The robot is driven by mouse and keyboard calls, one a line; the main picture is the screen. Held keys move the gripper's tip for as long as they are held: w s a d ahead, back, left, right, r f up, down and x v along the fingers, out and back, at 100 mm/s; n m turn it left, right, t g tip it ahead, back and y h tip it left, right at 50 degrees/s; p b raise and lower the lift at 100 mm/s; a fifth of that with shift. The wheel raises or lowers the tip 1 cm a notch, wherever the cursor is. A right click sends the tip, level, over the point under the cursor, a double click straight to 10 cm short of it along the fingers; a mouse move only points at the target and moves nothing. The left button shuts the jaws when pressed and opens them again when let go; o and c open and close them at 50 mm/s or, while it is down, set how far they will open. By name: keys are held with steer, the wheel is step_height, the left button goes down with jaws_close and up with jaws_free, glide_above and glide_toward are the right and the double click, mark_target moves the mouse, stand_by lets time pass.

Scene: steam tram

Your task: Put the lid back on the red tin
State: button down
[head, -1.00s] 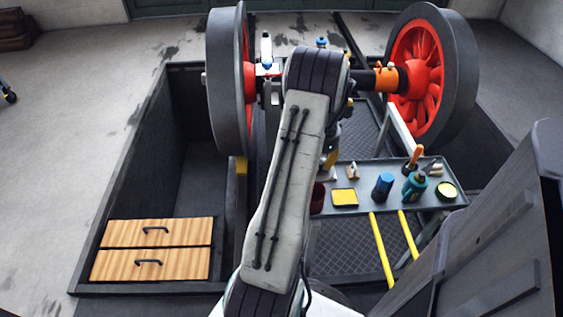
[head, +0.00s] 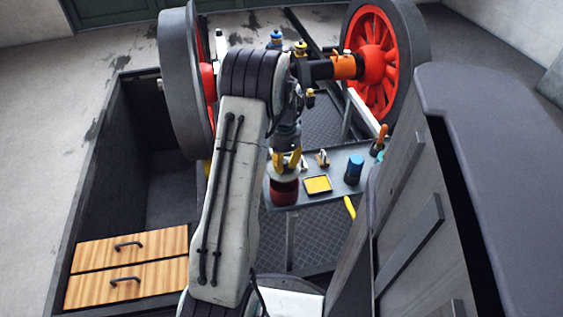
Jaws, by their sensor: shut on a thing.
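The dark red tin (head: 284,192) stands at the left end of the grey tray shelf (head: 310,199). My gripper (head: 286,164), with yellow fingers, is directly above the tin and points down. It is shut on a pale flat piece, which looks like the lid (head: 285,174), at the tin's top. I cannot tell whether the lid touches the rim or is slightly above it. My arm passes just left of the tin, and the gripper hides part of its opening.
On the shelf are a yellow square pad (head: 318,184), a blue can (head: 354,169), a small wooden-handled item (head: 322,159) and an orange-handled tool (head: 380,138). The red-spoked wheelset (head: 375,60) stands behind.

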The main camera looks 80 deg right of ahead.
mark_target(286, 171)
steer(key=shift+s+d+f+b, duration=0.2)
steer(key=shift+f+b, duration=0.2)
steer(key=shift+f, duration=0.25)
steer(key=shift+s+d+f+b, duration=0.15)
steer(key=shift+f+b, duration=0.25)
steer(key=shift+f, duration=0.2)
steer(key=shift+w+a+f+b, duration=0.15)
steer(key=shift+f+b, duration=0.25)
steer(key=shift+f, duration=0.2)
steer(key=shift+w+a+f+b, duration=0.25)
steer(key=shift+f+b, duration=0.15)
steer(key=shift+f, duration=0.2)
steer(key=shift+s+f, duration=0.1)
steer(key=shift+f, duration=0.1)
stand_by(0.9)
steer(key=c, duration=0.5)
jaws_free()
steer(key=shift+d, duration=0.1)
steer(key=shift+r+p, duration=0.2)
steer(key=shift+p, duration=0.1)
